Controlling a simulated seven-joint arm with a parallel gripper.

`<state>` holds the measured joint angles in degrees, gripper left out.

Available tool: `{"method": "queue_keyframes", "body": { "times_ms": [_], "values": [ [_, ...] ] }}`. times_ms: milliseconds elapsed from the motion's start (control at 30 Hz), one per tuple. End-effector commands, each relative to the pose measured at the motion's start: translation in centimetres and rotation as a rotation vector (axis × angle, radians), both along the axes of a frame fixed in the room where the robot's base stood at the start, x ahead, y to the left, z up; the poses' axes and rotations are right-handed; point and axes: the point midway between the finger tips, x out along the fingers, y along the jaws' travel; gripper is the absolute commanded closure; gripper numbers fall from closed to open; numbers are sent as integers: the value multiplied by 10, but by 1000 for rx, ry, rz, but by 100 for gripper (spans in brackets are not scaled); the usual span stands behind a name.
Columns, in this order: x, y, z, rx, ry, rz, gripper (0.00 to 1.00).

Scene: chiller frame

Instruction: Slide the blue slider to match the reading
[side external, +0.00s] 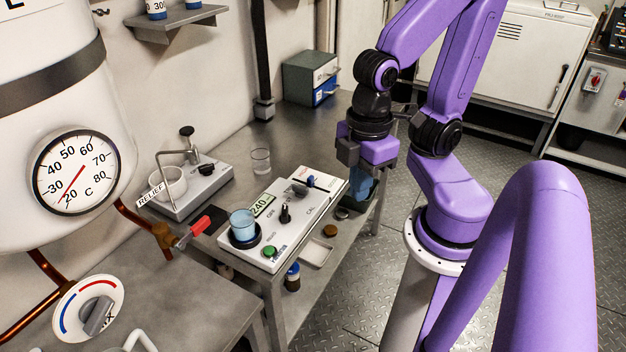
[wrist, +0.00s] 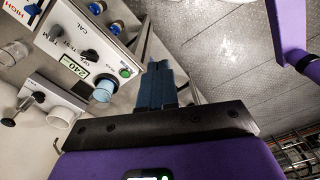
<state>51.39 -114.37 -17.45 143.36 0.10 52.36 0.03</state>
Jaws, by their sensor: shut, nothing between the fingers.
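The blue slider (side external: 311,181) is a small blue knob on a dark bar at the far end of the white control box (side external: 238,257). The box's display (side external: 262,205) reads 240. The round temperature gauge (side external: 76,172) has a red needle lying along a line that passes near 20. My gripper (side external: 361,198) is shut and empty, fingers pointing down, apart from the slider and to the right of the box. Its blue fingers also show in the wrist view (wrist: 158,68).
A blue cup (side external: 243,225) stands on the box beside a green button (side external: 270,251) and a black knob (side external: 285,213). A relief stand (side external: 190,192) and clear glass (side external: 260,161) are behind. A red-handled valve (side external: 196,230) is left. A lower shelf holds small containers.

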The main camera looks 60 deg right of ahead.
Motion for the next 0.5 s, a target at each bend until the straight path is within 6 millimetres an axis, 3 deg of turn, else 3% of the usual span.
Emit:
{"method": "queue_keyframes", "body": {
  "times_ms": [300,333,433,500],
  "values": [
    [0,0,0,0,0,0,100],
    [0,0,0,0,0,0,94],
    [3,0,0,-1,0,2,61],
    [10,0,0,-2,0,10,60]
  ]
}}
